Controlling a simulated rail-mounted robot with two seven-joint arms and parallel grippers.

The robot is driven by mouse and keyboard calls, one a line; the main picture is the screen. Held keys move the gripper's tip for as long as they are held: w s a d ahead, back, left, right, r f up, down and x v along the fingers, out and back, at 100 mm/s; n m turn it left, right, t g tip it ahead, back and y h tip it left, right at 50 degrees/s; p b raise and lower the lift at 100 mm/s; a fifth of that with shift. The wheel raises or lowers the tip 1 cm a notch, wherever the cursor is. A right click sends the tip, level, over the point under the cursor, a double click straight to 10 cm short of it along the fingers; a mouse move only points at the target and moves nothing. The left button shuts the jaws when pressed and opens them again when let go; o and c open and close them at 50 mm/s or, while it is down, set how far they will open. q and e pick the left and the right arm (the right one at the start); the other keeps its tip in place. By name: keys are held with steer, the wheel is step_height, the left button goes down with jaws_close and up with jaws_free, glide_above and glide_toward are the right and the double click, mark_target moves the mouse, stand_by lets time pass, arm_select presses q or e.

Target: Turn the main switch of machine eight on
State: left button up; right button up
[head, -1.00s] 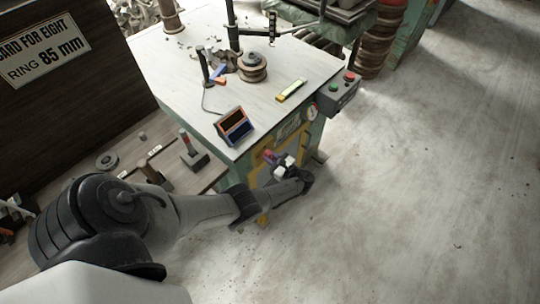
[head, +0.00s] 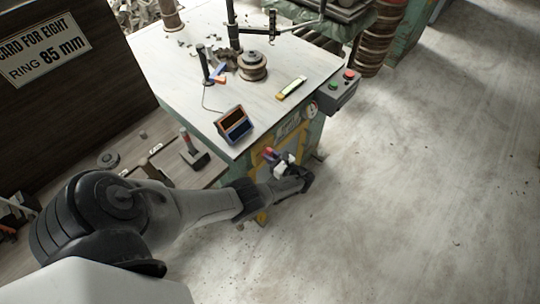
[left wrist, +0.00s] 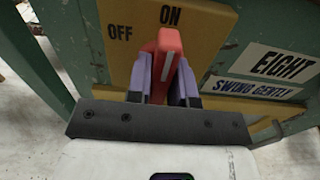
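Machine eight's green cabinet carries a yellow switch plate (left wrist: 215,22) marked OFF at left and ON at top. The red switch handle (left wrist: 168,45) stands almost upright, its top just below ON. My left gripper (left wrist: 164,75) has its purple fingers on both sides of this handle and looks shut on it. In the head view my left gripper (head: 272,155) is at the cabinet's front, below the table top. The gripper hides the handle's lower part and pivot. My right gripper is not in view.
Labels reading EIGHT (left wrist: 283,65) and SWING GENTLY (left wrist: 250,87) are right of the switch. A box with green and red buttons (head: 338,92) juts from the table's right edge. A small display (head: 233,125) stands near the front corner. The floor at right is clear.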

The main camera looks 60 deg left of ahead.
arm_select(q)
steer(key=o, duration=0.4)
steer(key=shift+c, duration=0.2)
steer(key=shift+d, duration=0.1)
steer(key=b+v, duration=0.2)
steer(key=v, duration=1.1)
steer(key=shift+w+d, duration=0.2)
steer(key=shift+d, duration=0.05)
steer(key=shift+n, duration=0.3)
